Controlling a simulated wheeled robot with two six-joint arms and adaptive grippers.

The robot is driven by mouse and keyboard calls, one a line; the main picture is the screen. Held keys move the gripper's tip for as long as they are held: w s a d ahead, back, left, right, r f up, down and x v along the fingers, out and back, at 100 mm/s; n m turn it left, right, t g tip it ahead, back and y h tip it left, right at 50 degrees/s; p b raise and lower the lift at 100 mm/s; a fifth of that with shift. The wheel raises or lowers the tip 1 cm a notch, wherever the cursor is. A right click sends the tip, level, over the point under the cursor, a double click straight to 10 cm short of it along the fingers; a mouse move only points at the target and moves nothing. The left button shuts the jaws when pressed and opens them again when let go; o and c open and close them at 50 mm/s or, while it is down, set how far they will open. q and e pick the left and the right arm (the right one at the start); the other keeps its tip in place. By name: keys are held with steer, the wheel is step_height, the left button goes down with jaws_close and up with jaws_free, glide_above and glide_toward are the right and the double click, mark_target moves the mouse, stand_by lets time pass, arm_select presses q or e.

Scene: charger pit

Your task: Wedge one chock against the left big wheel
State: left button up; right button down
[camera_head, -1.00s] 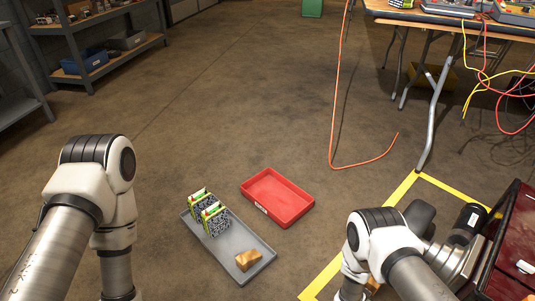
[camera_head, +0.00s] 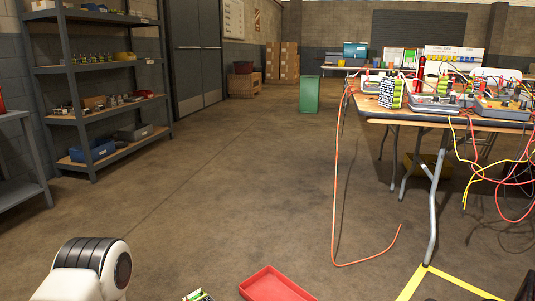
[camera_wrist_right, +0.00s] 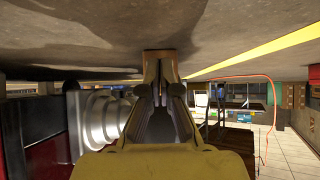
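My right gripper (camera_wrist_right: 161,80) shows in the right wrist view, which is upside down with the floor at the top. Its fingers come close together around a small brown block (camera_wrist_right: 160,55), which looks like a chock; the fingers hide part of it. A red cart body (camera_wrist_right: 32,128) with a dark edge stands at the left of that view. A pale grey ringed round part (camera_wrist_right: 104,118), perhaps the wheel or its hub, sits beside the fingers. I cannot tell if the block touches it. In the head view only my left arm's joint shows; the left gripper is out of frame.
A red tray (camera_head: 272,286) lies on the floor, cut by the bottom edge. A table (camera_head: 470,121) with devices stands at right, an orange cable (camera_head: 334,190) hanging from it. Shelving (camera_head: 100,118) is at left. A yellow floor line (camera_head: 455,283) is at lower right.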

steer(key=shift+w+d, duration=0.1)
stand_by(0.4)
steer(key=shift+w+d, duration=0.25)
steer(key=shift+w+d+b, duration=0.75)
steer(key=shift+w+d, duration=0.6)
steer(key=shift+d, duration=0.1)
stand_by(1.3)
steer(key=p+v, duration=0.3)
steer(key=v, duration=0.1)
steer(key=shift+s+a+p, duration=0.25)
steer(key=shift+a+p, duration=0.1)
steer(key=shift+s+a+r+p, duration=0.25)
steer(key=shift+s+a+p, duration=0.15)
steer(key=shift+s, duration=0.05)
steer(key=shift+f, duration=0.1)
